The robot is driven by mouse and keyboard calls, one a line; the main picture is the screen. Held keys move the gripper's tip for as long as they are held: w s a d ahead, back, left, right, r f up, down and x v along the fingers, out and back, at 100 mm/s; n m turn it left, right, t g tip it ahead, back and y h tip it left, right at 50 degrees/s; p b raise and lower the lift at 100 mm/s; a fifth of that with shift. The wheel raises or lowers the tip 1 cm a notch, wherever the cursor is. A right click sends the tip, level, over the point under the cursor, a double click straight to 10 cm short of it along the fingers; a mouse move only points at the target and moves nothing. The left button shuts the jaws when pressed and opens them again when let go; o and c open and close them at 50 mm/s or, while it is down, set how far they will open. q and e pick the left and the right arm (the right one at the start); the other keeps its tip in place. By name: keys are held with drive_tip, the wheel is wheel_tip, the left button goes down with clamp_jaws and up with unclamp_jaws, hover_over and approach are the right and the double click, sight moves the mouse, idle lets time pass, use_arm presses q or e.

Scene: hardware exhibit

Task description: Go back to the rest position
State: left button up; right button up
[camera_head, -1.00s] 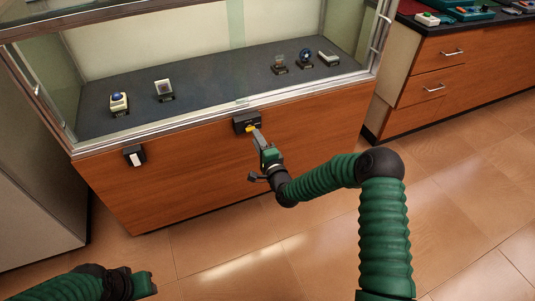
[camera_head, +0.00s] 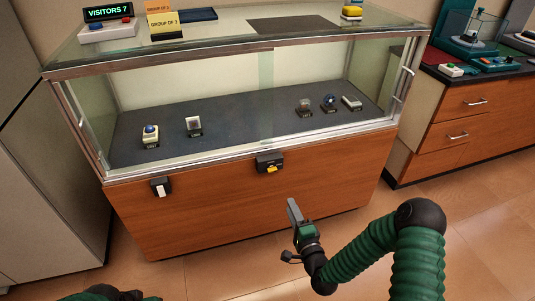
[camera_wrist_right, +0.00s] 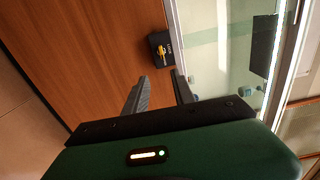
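My right gripper (camera_head: 293,208) is in front of the wooden front of a glass display case (camera_head: 220,215), apart from it and empty. In the right wrist view its two fingers (camera_wrist_right: 161,90) stand apart with a gap between them. A black box with a yellow piece (camera_head: 269,164) is fixed below the glass, beyond the fingertips; it also shows in the right wrist view (camera_wrist_right: 160,50). Only a small part of my left arm's end (camera_head: 115,295) shows at the bottom left edge; its fingers cannot be made out.
A black box with a white tag (camera_head: 161,187) is on the case front at left. Small exhibits stand inside behind glass. A drawer cabinet (camera_head: 460,115) stands at right. Tiled floor (camera_head: 190,278) in front is clear.

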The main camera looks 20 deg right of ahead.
drive_tip(key=s+a+f+n+g+y, duration=0.2)
drive_tip(key=s+a+f+n+g, duration=0.15)
drive_tip(key=n+g, duration=0.5)
drive_tip(key=s+r+n+g+h, duration=0.1)
drive_tip(key=s+r+n+g, duration=0.3)
drive_tip(key=s, duration=0.6)
drive_tip(key=s+r+n+g+h, duration=0.25)
drive_tip(key=s+n, duration=0.25)
drive_tip(key=s, duration=0.5)
wheel_tip(320, 180, up, 32)
drive_tip(key=p, duration=3.1)
drive_tip(key=shift+y, duration=0.45)
drive_tip(key=shift+o, duration=0.2)
